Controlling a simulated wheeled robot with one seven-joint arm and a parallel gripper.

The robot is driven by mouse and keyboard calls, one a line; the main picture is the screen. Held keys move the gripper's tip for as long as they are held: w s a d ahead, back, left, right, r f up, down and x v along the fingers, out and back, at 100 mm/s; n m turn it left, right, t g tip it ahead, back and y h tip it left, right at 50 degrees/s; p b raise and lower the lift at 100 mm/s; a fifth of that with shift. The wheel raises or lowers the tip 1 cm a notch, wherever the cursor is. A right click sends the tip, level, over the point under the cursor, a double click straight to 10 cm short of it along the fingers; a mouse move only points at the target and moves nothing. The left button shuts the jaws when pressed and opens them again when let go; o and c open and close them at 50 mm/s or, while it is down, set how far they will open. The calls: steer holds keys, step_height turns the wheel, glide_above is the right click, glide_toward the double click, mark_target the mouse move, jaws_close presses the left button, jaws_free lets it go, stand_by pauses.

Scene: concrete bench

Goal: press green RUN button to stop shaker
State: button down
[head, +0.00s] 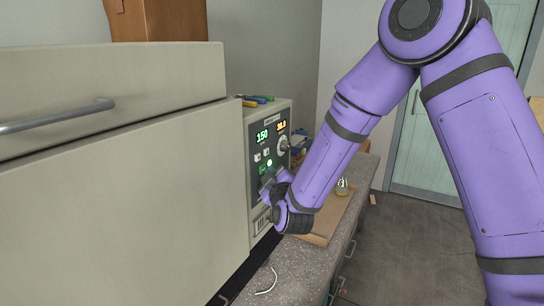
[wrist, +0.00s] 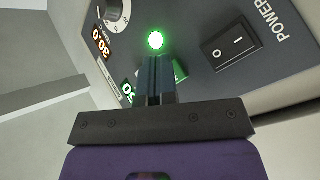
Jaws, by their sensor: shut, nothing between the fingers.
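The shaker's dark control panel (head: 257,148) faces right at the end of the beige machine. A green button (wrist: 180,71) shows in the wrist view, partly hidden behind my fingers; its label cannot be read. A round green lamp (wrist: 155,41) glows just beyond the fingertips, and it is also lit in the head view (head: 269,162). My gripper (wrist: 156,62) is shut and empty, its fingertips right in front of the panel over the green button. Whether they touch it cannot be told. In the head view my wrist hides the lower panel.
A black power rocker (wrist: 229,44) sits right of the fingers in the wrist view, and a knob (wrist: 113,13) at upper left. Orange and green digits are lit. A wooden board (head: 320,236) with a small flask (head: 342,187) lies on the bench behind my wrist. Pens (head: 256,98) lie on top.

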steer(key=shift+s+d, duration=0.15)
steer(key=shift+d, duration=0.15)
steer(key=s+d, duration=0.3)
steer(key=d, duration=0.2)
steer(key=shift+s, duration=0.2)
stand_by(0.4)
steer(key=shift+r, duration=0.1)
stand_by(0.3)
